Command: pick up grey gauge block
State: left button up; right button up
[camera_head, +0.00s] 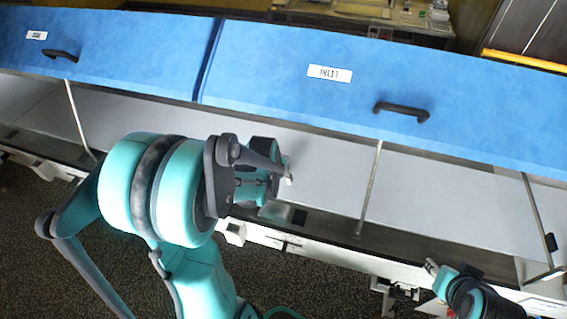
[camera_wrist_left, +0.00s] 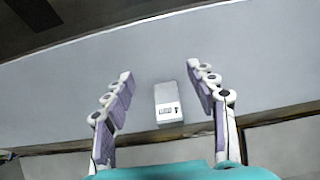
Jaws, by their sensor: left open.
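The grey gauge block (camera_wrist_left: 168,102) is a small light-grey box with a dark printed marking on its near end. In the left wrist view it lies on a flat grey surface, between the two fingers and apart from both, somewhat closer to the right one. My left gripper (camera_wrist_left: 160,72) is open and empty around it. In the head view my left gripper (camera_head: 286,172) reaches under the blue cover, and I cannot make out the block there. My right gripper (camera_head: 434,269) is at the lower right, away from the block; its jaws are too small to read.
Two blue covers (camera_head: 270,75) with black handles (camera_head: 402,110) and white labels hang above the grey surface (camera_head: 330,180). Thin metal stays (camera_head: 369,190) stand between covers and machine edge, one right of my left gripper. Dark floor (camera_head: 300,285) lies in front.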

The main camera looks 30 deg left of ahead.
pick_arm(q)
jog(key=w, duration=0.2)
jog(key=w+a, duration=0.1)
jog(key=w, duration=0.4)
jog(key=shift+a+f+b, duration=0.25)
jog(key=shift+b, duration=0.05)
jog(key=shift+f, duration=0.3)
jog(key=shift+c, duration=0.3)
jog(key=c, duration=1.2)
